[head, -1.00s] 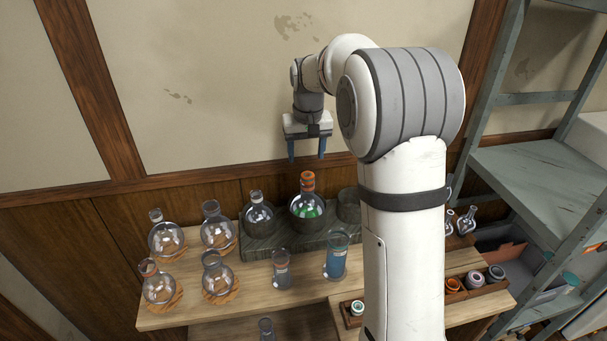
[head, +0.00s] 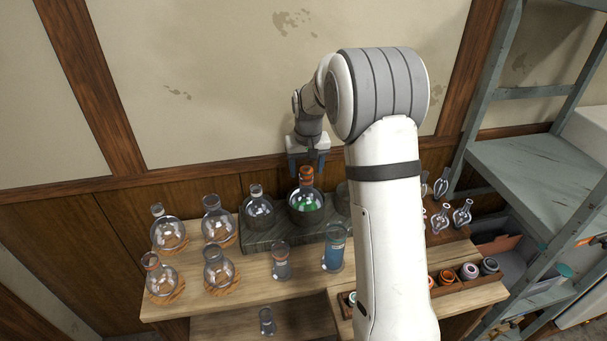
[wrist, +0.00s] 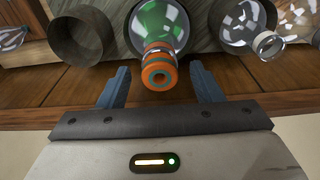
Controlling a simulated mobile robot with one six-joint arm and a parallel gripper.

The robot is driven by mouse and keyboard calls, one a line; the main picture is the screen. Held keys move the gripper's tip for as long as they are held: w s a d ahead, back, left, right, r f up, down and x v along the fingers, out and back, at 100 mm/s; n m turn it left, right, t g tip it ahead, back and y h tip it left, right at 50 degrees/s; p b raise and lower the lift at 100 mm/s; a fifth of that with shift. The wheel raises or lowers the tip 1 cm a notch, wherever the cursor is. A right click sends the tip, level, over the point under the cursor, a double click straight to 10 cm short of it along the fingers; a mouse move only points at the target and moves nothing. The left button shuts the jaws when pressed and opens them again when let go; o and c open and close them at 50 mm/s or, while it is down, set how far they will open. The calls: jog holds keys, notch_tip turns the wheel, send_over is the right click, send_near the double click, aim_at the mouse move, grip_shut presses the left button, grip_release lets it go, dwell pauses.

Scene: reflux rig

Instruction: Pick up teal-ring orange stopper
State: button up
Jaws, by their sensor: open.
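The orange stopper with teal rings (wrist: 159,70) sits in the neck of a round flask (wrist: 157,22) holding green liquid. In the head view the stopper (head: 306,174) tops the flask (head: 306,203), which rests in a dark holder on a stone block. My gripper (head: 307,170) is open and just above and behind the flask, seen from the head. In the wrist view its two blue fingers (wrist: 160,88) stand apart, one on each side of the stopper's end. Nothing is held between them. I cannot tell exactly how far the fingertips are from the stopper in depth.
A clear flask (head: 257,208) stands left of the green one; an empty dark holder (wrist: 81,36) shows on the other side. Several flasks stand at the left. A blue-filled cylinder (head: 334,250) stands in front. The wooden wall (head: 190,200) is close behind.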

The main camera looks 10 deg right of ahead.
jog(key=shift+c, duration=0.5)
jog(key=c, duration=0.8)
notch_tip(320, 180, up, 10)
jog(key=shift+r+b, duration=0.1)
jog(key=shift+b, duration=0.65)
